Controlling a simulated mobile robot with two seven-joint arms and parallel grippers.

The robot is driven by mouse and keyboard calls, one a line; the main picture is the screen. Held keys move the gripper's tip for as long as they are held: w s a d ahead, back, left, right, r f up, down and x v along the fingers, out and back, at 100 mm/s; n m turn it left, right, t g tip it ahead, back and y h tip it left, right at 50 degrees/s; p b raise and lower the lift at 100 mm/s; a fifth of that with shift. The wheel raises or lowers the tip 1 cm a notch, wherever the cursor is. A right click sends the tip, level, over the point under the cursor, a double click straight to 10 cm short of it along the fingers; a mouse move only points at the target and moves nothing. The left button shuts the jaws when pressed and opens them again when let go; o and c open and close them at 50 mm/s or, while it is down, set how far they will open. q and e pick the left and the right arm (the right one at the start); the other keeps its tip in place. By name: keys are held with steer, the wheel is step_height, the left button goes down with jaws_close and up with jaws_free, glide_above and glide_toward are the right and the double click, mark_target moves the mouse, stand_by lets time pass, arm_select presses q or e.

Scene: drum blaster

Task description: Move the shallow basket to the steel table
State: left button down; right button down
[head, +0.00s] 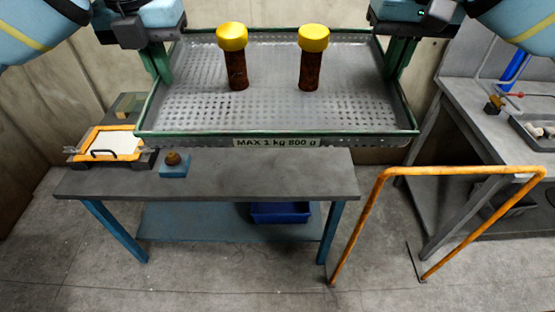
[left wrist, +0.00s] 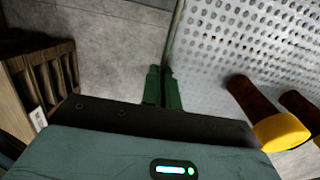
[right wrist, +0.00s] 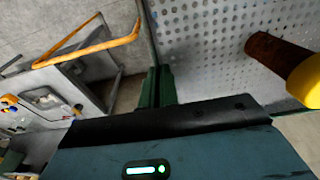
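The shallow basket (head: 270,108) is a grey perforated metal tray with a green rim. Its front label reads "MAX 1 kg 800 g". Two rusty cylinders with yellow caps, one at left (head: 236,70) and one at right (head: 310,68), stand upright in it. My left gripper (head: 161,64) is shut on the basket's left rim, also seen in the left wrist view (left wrist: 162,88). My right gripper (head: 398,60) is shut on its right rim, also in the right wrist view (right wrist: 157,88). The basket looks level. A grey-topped table with blue legs (head: 260,180) shows below it, partly hidden.
An orange-framed panel (head: 110,143) and a small blue block with a brown knob (head: 173,166) occupy that table's left end. An orange rail (head: 455,171) stands at right, before another grey table (head: 480,110) bearing a tray (head: 535,133). A blue bin (head: 280,212) sits on the lower shelf.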

arm_select(q)
steer(key=shift+r, duration=0.15)
arm_select(e)
steer(key=shift+r, duration=0.15)
